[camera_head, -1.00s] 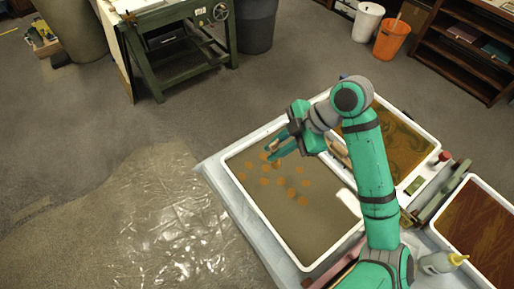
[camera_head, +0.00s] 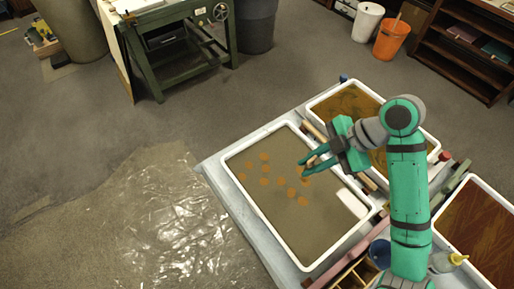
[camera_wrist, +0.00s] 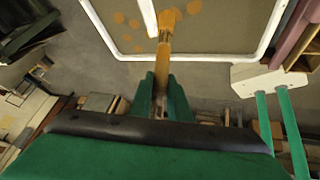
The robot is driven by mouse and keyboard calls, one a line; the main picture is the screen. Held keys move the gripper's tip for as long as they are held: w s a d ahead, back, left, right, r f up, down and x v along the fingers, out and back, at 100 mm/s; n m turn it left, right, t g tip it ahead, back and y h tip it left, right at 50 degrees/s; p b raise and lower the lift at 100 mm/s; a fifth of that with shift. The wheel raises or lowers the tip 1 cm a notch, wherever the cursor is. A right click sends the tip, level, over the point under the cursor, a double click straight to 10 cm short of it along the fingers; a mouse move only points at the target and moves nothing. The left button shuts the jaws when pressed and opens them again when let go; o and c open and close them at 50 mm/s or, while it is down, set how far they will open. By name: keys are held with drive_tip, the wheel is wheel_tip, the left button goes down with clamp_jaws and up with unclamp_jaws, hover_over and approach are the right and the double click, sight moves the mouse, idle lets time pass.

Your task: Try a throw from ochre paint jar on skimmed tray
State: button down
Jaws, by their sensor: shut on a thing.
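My gripper (camera_head: 306,167) is shut on a brush. The brush (camera_wrist: 164,48) shows in the wrist view, pointing away from the fingers (camera_wrist: 161,98), with ochre-coloured bristles at its tip. In the head view the brush is hard to make out against the tray. The gripper is above the right part of the near tray (camera_head: 268,222), a white-rimmed tray with grey-brown liquid. Several ochre spots (camera_head: 280,181) float on its left and middle part. A white strip (camera_head: 352,203) is at the tray's right side. I cannot pick out the ochre paint jar.
A second tray (camera_head: 330,92) with brown patterned liquid is behind, and a third brown tray (camera_head: 482,235) is at the right. Plastic sheeting (camera_head: 180,220) covers the floor left.

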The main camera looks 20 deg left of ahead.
drive_tip(key=s+d, duration=0.2)
drive_tip(key=d, duration=0.9)
drive_tip(key=shift+d, duration=0.2)
wheel_tip(320, 180, down, 4)
wheel_tip(320, 180, up, 4)
idle(0.5)
idle(1.6)
drive_tip(key=w+a, duration=0.7)
drive_tip(key=a, duration=0.3)
drive_tip(key=w+a, duration=0.7)
drive_tip(key=a, duration=0.3)
drive_tip(key=shift+w+a, duration=0.2)
drive_tip(key=shift+w, duration=0.2)
idle(0.4)
drive_tip(key=shift+f, duration=0.1)
